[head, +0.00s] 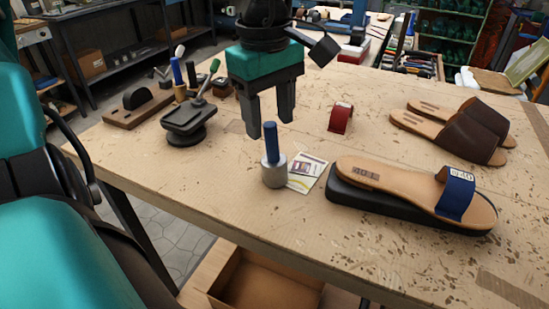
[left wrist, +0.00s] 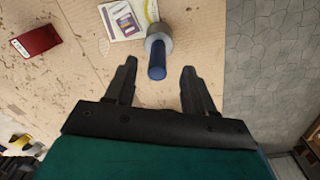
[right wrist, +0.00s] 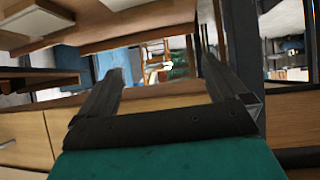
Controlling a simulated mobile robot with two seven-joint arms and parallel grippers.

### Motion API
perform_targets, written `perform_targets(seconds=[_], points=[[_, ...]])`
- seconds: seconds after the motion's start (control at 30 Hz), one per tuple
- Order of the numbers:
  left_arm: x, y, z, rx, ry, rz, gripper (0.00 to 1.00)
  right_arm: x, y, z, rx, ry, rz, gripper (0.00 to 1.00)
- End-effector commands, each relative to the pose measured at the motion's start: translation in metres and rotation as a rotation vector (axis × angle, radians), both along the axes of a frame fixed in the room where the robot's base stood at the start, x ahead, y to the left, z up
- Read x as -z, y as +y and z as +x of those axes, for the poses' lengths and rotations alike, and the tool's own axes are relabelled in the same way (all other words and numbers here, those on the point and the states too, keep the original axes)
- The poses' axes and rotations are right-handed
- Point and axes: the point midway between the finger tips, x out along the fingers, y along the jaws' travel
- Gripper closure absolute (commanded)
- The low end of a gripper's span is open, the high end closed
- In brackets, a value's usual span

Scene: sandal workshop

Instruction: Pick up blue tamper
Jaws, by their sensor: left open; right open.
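The blue tamper (head: 272,160) stands upright on the workbench, with a blue handle and a round silver-grey base. It also shows in the left wrist view (left wrist: 157,55), ahead of the fingers and nearly centred between them. My left gripper (head: 270,130) is open and empty, pointing down just behind and above the tamper in the head view. The handle's top overlaps the fingers in the picture; I cannot tell whether they touch. My right gripper (right wrist: 170,85) is open and empty in the right wrist view, away from the tamper.
A printed card (head: 306,172) lies beside the tamper's base. A black stand (head: 188,122) and upright tools are at left. The bench's front edge is close to the tamper.

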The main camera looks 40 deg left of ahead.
Motion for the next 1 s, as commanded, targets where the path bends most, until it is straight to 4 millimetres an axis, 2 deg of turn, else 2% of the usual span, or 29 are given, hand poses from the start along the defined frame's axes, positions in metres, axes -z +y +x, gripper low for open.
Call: perform_targets(seconds=[0.4,0.7,1.0], points=[[0.050,0.001,0.004,0.000,0.004,0.000,0.46,0.002,0.000,0.000,0.000,0.000,0.000,0.00],[0.054,0.001,0.005,0.000,0.000,-0.001,0.47,0.002,0.000,0.000,0.000,0.000,0.000,0.00],[0.054,0.001,0.005,0.000,0.000,-0.001,0.76,0.002,0.000,0.000,0.000,0.000,0.000,0.00]])
